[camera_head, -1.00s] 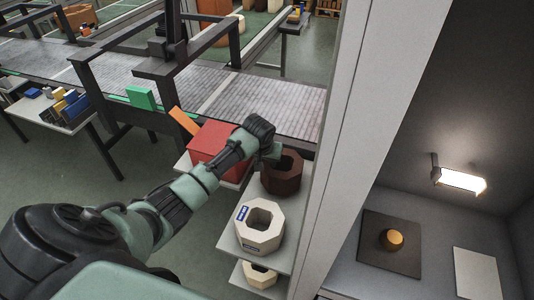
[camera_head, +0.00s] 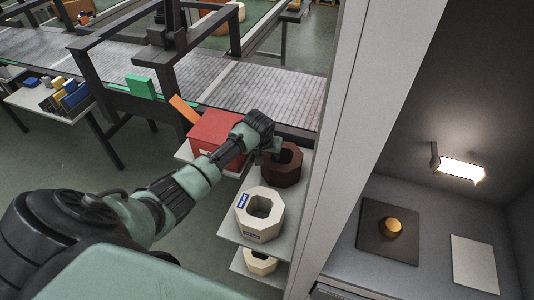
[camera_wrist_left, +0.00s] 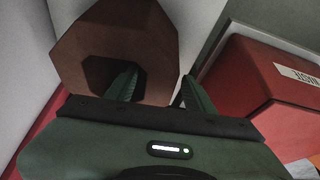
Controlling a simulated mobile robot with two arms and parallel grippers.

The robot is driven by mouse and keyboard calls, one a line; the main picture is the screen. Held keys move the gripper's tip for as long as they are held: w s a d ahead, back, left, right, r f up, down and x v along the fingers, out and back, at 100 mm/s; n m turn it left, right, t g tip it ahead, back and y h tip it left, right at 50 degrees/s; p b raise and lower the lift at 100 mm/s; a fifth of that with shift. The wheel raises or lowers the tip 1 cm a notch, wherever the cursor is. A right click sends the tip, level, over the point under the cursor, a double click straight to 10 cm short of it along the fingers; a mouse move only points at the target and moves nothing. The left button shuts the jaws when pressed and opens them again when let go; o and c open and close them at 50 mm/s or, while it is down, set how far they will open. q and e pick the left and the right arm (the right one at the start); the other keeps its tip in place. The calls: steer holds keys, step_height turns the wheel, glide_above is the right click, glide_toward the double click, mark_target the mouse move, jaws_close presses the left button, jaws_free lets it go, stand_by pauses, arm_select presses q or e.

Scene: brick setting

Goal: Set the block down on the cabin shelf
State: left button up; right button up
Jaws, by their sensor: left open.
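A dark brown octagonal block (camera_head: 285,169) with a central hole rests on the upper grey shelf board (camera_head: 293,197) beside the cabin wall. It also shows large in the left wrist view (camera_wrist_left: 155,45). My left gripper (camera_head: 273,147) is over the block's left side and is open. In the wrist view my left gripper (camera_wrist_left: 158,84) has one finger in front of the block's hole and the other outside it, so the fingers straddle the block's wall. Contact cannot be told. My right gripper is not in view.
A cream octagonal block (camera_head: 250,228) stands nearer on the same shelves, with another (camera_head: 260,265) lower down. A red box (camera_head: 212,135) stands close left of the gripper. The tall cabin wall (camera_head: 335,150) rises at right. A conveyor (camera_head: 265,95) runs behind.

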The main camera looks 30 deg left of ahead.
arm_select(q)
steer(key=shift+r, duration=0.2)
steer(key=b+v, duration=0.1)
steer(key=v, duration=1.1)
steer(key=shift+w, duration=0.1)
